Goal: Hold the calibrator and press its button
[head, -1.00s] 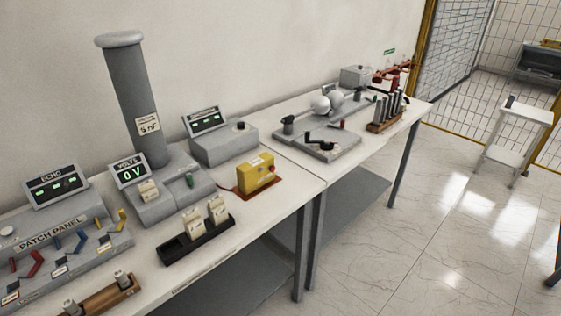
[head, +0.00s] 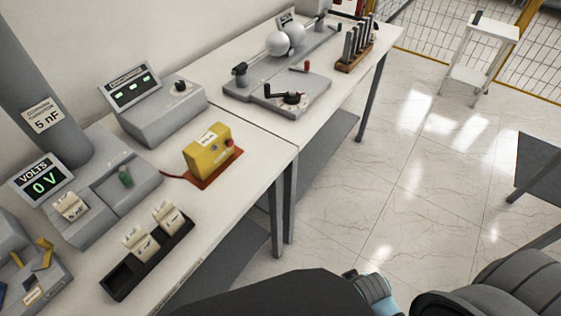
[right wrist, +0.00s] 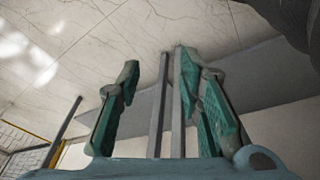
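The likely calibrator is a yellow box (head: 203,158) with a white label on top and a red knob or button (head: 229,143) at its right end. It sits on a red-brown base on the near bench, with a red lead at its left. My right gripper (right wrist: 159,62) is open and empty in the right wrist view, with its two teal fingers apart below bench height or near the bench legs. In the head view, dark parts of my arm show at the bottom edge, away from the yellow box. My left gripper is not in view.
A black tray (head: 122,283) with two cream blocks stands in front of the yellow box. A grey meter unit (head: 165,112) is behind it. A "0 V" display (head: 45,186) and grey column (head: 40,100) stand left.

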